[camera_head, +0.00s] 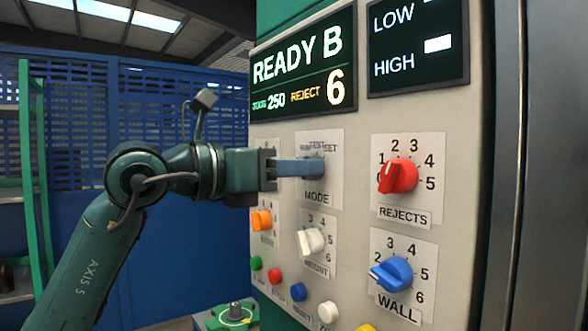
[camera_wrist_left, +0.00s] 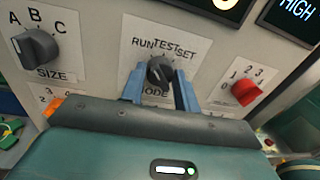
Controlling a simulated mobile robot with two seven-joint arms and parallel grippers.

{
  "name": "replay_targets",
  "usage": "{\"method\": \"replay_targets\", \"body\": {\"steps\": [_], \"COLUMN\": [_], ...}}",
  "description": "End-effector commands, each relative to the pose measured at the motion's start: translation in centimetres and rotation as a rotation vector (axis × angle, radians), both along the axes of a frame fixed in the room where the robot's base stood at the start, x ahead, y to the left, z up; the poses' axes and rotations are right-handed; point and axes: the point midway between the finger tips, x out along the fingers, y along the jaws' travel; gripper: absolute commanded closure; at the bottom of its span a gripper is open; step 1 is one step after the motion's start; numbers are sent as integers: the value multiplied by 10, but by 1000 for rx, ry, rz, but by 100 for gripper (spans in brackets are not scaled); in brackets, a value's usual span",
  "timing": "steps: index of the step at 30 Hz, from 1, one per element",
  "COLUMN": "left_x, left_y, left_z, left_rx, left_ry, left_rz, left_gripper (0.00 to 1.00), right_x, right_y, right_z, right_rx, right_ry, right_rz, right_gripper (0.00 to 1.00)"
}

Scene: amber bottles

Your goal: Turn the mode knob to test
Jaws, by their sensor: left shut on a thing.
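The dark mode knob (camera_wrist_left: 160,73) sits on a white plate marked RUN, TEST and SET in the wrist view. Its labels fan out above it; I cannot tell clearly which one its pointer faces. My left gripper (camera_head: 312,168) reaches in from the left and has its blue fingers at the mode plate (camera_head: 322,193). In the wrist view the fingers of the left gripper (camera_wrist_left: 160,84) stand on either side of the knob, shut on it. In the head view the fingers hide the knob. My right gripper is not in view.
Around the mode plate are the red rejects knob (camera_head: 398,176), blue wall knob (camera_head: 392,273), white knob (camera_head: 311,241) and orange knob (camera_head: 261,220). The dark size knob (camera_wrist_left: 36,48) is left in the wrist view. A display (camera_head: 303,70) above reads READY B. Several buttons sit below.

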Motion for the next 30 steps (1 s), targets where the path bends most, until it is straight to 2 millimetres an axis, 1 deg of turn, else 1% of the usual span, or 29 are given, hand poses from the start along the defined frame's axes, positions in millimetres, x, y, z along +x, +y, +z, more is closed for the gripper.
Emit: {"method": "replay_targets", "body": {"steps": [8,18,25,30], "left_x": [0,-1,-2,-2], "left_y": [1,0,-1,-1], "left_z": [-1,1,1,1], "left_rx": [118,283,364,400], "left_ry": [-164,-393,-506,-554], "left_rz": [3,2,2,0], "left_gripper": [92,92,92,92], "right_x": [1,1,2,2], "right_y": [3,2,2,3], "right_z": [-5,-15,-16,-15], "right_rx": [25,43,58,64], "right_ry": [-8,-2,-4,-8], "right_rz": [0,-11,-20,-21], "right_gripper": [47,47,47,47]}}
